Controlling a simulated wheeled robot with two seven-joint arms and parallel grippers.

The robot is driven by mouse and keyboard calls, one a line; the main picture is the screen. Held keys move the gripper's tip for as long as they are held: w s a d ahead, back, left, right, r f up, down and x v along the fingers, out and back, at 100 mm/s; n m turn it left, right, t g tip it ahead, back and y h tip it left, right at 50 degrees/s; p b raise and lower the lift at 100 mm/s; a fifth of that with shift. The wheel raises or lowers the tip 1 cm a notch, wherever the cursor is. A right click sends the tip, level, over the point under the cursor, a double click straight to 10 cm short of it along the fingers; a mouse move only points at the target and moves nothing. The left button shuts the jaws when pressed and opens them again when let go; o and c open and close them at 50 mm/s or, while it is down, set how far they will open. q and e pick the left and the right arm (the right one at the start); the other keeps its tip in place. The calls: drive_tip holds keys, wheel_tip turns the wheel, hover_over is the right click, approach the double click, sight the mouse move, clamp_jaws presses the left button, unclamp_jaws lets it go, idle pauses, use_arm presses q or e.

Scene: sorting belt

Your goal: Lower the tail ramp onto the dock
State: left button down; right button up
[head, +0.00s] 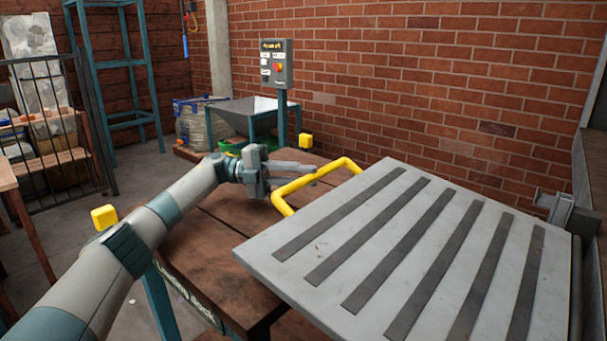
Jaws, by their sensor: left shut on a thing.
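The tail ramp (395,235) is a light grey plate with several dark grip strips, in the right half of the head view. A yellow bar handle (284,203) sticks out from its far left edge. My left gripper (308,174) is shut on the handle's outer bar. The dock (212,250) is a brown wooden platform with lettering on its front side. The ramp's left edge overhangs the dock in the picture; I cannot tell whether they touch. My right gripper is out of view.
Yellow blocks (104,217) and (305,141) stand at the dock's corners. A grey control box (276,63) on a post and a teal-legged hopper (250,107) stand behind the dock. A brick wall (430,90) closes the back. Grey floor is open at left.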

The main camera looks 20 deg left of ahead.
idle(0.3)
use_arm(q)
drive_tip(key=c, duration=1.6)
unclamp_jaws()
drive_tip(key=shift+c, duration=0.2)
drive_tip(key=a, duration=0.3)
drive_tip(key=a+b, duration=0.1)
drive_tip(key=a, duration=0.2)
drive_tip(key=s+a+b, duration=0.1)
drive_tip(key=a, duration=0.2)
drive_tip(key=shift+a+f, duration=0.1)
drive_tip(key=shift+f, duration=0.25)
drive_tip(key=shift+a+f, duration=0.1)
drive_tip(key=shift+a, duration=0.75)
drive_tip(key=shift+s+a+b, duration=0.2)
drive_tip(key=shift+a+b, duration=0.15)
drive_tip(key=shift+a, duration=0.1)
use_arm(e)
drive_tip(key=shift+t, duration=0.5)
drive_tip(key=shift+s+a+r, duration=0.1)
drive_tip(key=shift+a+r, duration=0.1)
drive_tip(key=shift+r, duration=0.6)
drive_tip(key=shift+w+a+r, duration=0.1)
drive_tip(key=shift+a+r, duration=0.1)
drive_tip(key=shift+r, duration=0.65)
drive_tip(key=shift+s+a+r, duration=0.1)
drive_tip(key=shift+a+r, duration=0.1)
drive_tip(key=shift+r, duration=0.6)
